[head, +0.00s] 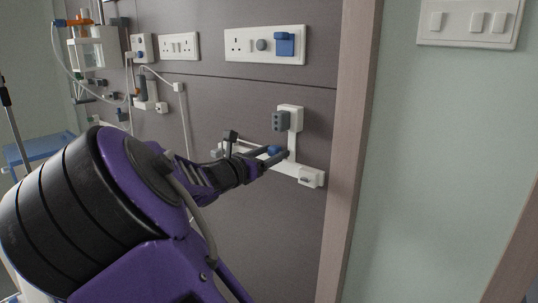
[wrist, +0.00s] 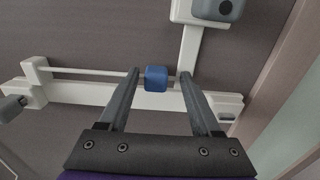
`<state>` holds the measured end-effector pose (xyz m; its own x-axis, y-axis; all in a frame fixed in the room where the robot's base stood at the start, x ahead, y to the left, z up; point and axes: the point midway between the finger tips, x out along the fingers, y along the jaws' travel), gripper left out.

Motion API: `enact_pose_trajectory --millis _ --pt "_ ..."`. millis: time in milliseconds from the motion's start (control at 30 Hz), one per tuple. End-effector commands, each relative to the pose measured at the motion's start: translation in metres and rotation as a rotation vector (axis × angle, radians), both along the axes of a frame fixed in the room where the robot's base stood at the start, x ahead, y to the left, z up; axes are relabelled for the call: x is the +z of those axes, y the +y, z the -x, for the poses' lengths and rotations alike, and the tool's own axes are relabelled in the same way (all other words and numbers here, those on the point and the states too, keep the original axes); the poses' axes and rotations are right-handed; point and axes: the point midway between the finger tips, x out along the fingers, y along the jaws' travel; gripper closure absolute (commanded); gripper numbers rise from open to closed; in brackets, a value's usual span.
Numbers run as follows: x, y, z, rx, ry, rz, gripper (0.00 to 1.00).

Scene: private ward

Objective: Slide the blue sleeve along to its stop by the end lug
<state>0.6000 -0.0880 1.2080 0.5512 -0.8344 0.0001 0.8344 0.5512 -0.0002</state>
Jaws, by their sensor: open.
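A blue sleeve (wrist: 156,79) sits on a thin white rod (wrist: 95,71) in front of a white wall rail (wrist: 95,95). At the left, the rod meets an upright white end lug (wrist: 36,71). In the wrist view my gripper (wrist: 160,73) is open, its fingers on either side of the sleeve with a gap to each. Whether the fingertips reach as deep as the sleeve, I cannot tell. In the head view the sleeve (head: 273,150) is partly hidden by my gripper (head: 287,154).
A white upright bracket with a grey block (head: 281,121) rises just right of the sleeve. A white box (head: 311,177) sits at the rail's right end. A dark grey part (wrist: 12,108) juts in at the wrist view's left edge. Wall sockets (head: 264,44) are above.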

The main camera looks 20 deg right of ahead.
Motion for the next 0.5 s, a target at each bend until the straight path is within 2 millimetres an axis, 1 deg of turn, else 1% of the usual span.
enact_pose_trajectory --millis 133,233,500 --pt "0.000 0.008 0.004 0.002 0.001 -0.001 0.35" --pt "0.000 0.021 0.012 0.004 -0.001 -0.003 0.35" --pt "0.001 0.076 0.048 0.007 0.002 -0.003 0.35"
